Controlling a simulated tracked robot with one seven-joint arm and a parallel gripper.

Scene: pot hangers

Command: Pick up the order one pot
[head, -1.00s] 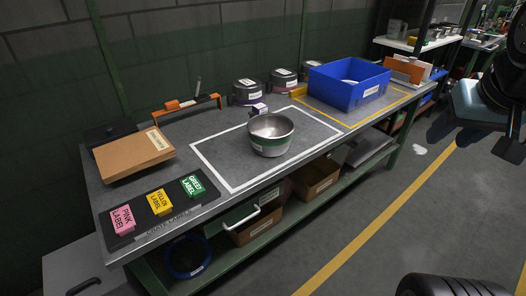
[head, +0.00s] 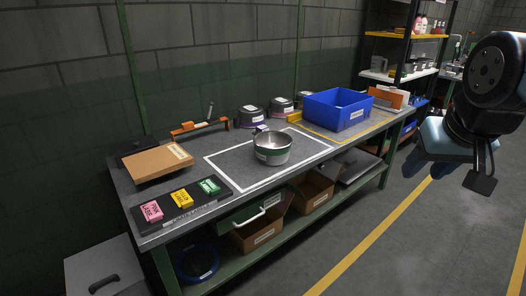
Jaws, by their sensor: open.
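No order number is readable on any pot. My gripper (head: 470,165) is at the right, over the floor, well apart from the bench and empty. It is open, though its fingers are hard to make out.
A blue bin (head: 338,113) stands in a yellow outlined area at the right. A cardboard box (head: 157,163), an orange-handled tool (head: 200,127) and pink (head: 151,211), yellow (head: 182,198) and green (head: 208,186) label blocks are at the left. The floor (head: 430,245) at right is clear.

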